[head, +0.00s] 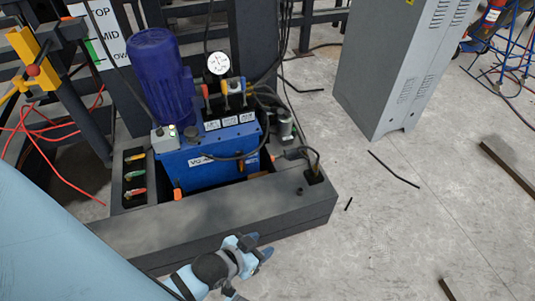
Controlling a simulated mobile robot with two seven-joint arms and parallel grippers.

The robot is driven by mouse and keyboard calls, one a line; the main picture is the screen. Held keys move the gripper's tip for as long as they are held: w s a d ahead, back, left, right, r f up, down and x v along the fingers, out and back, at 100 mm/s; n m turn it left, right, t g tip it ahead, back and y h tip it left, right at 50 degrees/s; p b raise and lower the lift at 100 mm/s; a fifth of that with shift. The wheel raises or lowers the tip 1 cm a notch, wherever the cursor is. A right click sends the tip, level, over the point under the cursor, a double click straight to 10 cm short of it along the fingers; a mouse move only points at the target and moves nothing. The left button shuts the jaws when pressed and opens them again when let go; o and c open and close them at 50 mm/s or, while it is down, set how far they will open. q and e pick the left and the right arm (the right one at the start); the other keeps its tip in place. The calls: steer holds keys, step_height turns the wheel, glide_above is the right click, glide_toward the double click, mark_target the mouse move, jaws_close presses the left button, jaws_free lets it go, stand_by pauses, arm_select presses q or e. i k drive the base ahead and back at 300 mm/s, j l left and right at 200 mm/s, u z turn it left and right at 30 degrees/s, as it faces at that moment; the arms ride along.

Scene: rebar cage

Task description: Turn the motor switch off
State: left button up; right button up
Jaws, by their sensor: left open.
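A small grey switch box (165,139) with small buttons on it, seemingly the motor switch, sits at the left end of the blue hydraulic unit (205,158), below the blue motor (160,75). The buttons are too small to tell whether the switch is on or off. My left gripper (258,250) is in front of the dark base, lower right of the switch box and well apart from it. It is open, with nothing seen between its fingers. My right gripper is not in view.
The dark base (215,225) surrounds the unit. Levers and a pressure gauge (219,63) stand right of the motor. A grey cabinet (390,70) stands at the back right. Red wires (45,140) hang at left. Bars lie on the mostly clear floor at right.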

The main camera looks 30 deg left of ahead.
mark_target(159, 132)
steer(key=u, duration=1.85)
